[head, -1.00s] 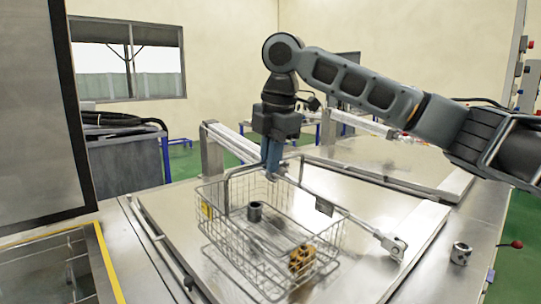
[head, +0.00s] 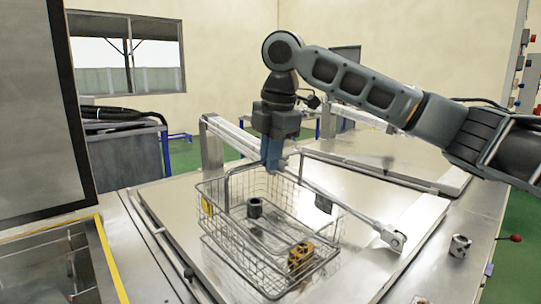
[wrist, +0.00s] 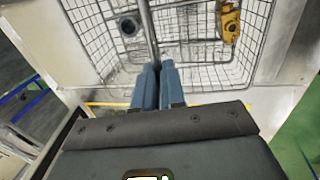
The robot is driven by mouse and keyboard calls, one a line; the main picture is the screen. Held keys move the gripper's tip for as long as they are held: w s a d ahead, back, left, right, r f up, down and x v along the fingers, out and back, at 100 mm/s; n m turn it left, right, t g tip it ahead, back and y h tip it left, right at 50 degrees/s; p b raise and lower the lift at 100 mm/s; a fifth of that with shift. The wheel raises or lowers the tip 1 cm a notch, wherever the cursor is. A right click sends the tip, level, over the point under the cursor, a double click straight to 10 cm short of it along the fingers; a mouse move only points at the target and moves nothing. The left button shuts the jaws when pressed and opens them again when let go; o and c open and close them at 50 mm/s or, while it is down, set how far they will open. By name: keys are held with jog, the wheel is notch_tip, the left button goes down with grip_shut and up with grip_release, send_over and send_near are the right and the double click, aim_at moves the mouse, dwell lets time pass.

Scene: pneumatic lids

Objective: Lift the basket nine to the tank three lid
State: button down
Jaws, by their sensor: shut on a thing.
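The wire basket (head: 262,258) is over the metal tank lid (head: 360,275) in the head view. It holds a dark grey ring-shaped part (head: 254,208) and a yellow part (head: 300,257), and a yellow tag (head: 206,206) hangs on its left side. My gripper (head: 271,163) is shut on the basket's handle bar from above. In the wrist view the blue fingers (wrist: 158,85) close on the bar, with the basket (wrist: 200,70) beyond them. I cannot tell for sure whether the basket touches the lid. No number is readable on the lid or basket.
A pneumatic lid arm (head: 340,205) runs beside the basket to a bracket at right. An open tank (head: 50,270) with a yellow edge lies at left, under a dark panel (head: 40,110). Another lid (head: 400,160) is behind. A small metal cylinder (head: 460,246) stands at right.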

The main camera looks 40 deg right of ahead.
jog(key=shift+r, duration=0.15)
jog(key=c, duration=1.1)
grip_release()
jog(key=shift+f, duration=0.2)
jog(key=r+p, duration=0.2)
jog(key=r, duration=0.4)
jog(key=s+r+p, duration=0.1)
jog(key=r, duration=0.6)
jog(key=r+p, duration=0.2)
jog(key=r, duration=0.5)
jog(key=shift+s+p, duration=0.25)
jog(key=shift+p, duration=0.05)
jog(key=shift+s+f, duration=0.1)
